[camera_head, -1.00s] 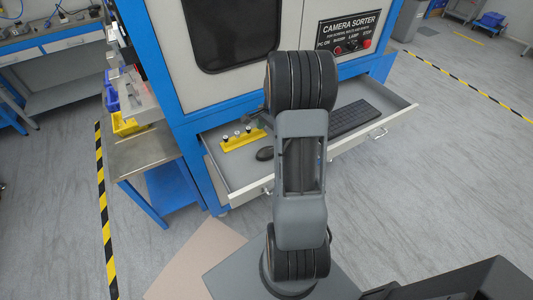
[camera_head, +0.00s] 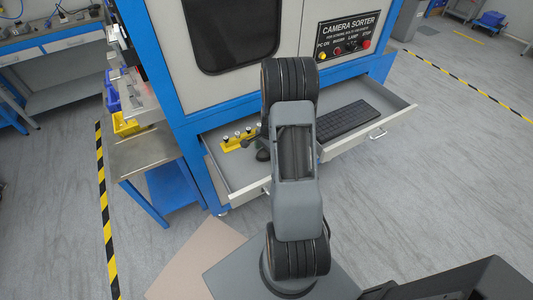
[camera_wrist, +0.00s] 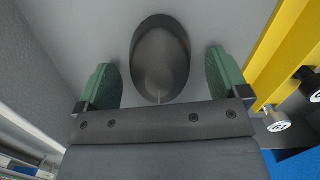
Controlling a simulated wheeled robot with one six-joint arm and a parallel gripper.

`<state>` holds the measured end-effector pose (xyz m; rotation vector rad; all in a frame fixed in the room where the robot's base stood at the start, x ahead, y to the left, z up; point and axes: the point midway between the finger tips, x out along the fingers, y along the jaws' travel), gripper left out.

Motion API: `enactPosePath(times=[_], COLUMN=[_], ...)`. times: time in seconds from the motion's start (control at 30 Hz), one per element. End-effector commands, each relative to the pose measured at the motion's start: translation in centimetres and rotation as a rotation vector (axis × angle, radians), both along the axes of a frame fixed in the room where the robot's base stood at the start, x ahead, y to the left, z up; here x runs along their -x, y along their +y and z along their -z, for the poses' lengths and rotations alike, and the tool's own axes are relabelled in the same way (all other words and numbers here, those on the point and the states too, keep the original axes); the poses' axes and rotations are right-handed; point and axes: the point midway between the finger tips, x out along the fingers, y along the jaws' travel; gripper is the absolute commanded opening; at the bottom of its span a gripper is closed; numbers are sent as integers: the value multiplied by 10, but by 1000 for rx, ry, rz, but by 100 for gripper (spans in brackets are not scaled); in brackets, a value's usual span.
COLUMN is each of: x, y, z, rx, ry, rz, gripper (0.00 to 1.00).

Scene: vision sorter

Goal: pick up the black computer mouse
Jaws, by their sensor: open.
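The black computer mouse (camera_wrist: 160,62) lies on the light grey drawer floor. In the wrist view it sits between the two green fingers of my gripper (camera_wrist: 162,85), with space on both sides, so the jaws are open and not touching it. In the head view only a small dark part of the mouse (camera_head: 262,155) shows beside my arm, which hides most of it and most of the gripper.
The mouse is in an open drawer (camera_head: 238,178) of the blue and grey camera sorter. A yellow holder (camera_head: 232,145) with several small pieces stands close by, right of my gripper in the wrist view (camera_wrist: 285,50). A black keyboard (camera_head: 346,118) lies in the drawer's right part.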

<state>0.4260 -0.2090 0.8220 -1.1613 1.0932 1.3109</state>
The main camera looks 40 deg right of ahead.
Motion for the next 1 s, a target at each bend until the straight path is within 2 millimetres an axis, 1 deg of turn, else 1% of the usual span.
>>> enactPosePath(times=[0.2, 0.77, 0.8, 1.0], x=[0, 0, 0, 0], y=[0, 0, 0, 0], z=[0, 0, 0, 0], rx=[0, 0, 0, 0], ry=[0, 0, 0, -1], rz=[0, 0, 0, 0], gripper=[92, 39, 38, 37])
